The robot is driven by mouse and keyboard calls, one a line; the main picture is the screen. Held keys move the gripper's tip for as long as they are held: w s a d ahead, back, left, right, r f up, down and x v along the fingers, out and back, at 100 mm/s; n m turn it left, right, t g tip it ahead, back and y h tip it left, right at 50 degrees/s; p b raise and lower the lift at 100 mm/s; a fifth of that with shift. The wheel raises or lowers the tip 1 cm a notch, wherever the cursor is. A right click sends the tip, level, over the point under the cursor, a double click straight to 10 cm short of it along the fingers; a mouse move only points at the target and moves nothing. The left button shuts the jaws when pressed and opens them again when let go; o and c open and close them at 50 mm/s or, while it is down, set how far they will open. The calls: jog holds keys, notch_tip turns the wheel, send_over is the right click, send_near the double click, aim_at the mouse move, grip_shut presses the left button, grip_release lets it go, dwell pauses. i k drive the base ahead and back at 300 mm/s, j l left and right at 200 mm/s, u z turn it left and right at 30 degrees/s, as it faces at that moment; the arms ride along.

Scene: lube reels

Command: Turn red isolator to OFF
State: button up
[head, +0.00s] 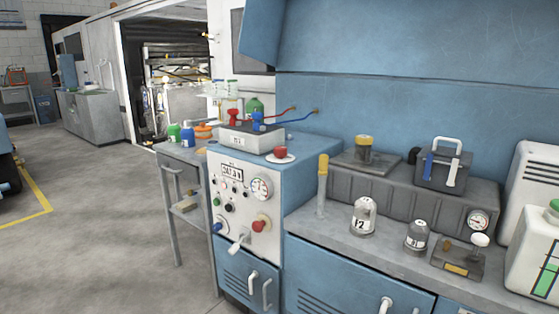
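Several red controls show in the head view, and I cannot tell for certain which is the isolator. A red valve-like handle (234,117) stands on a light grey box (240,138) on top of the blue cabinet, beside a blue one (257,121). A red round knob (280,153) sits on a white base at the cabinet's top edge. A larger red knob (261,224) sticks out of the white front panel (244,206), low on the right. OFF markings are too small to read. My gripper is not in view.
The panel also carries a gauge (261,188), a blue knob (219,228) and a white lever (238,243). Jars and a grey case stand on the right counter (345,236). A side bench (182,152) holds bottles. Floor at left (100,215) is clear.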

aim_at(281, 152)
jog(key=i+u, duration=0.15)
jog(key=i, duration=0.5)
jog(key=i+l+u, duration=0.15)
jog(key=i, duration=0.45)
jog(key=i+l+u, duration=0.15)
jog(key=i, duration=0.5)
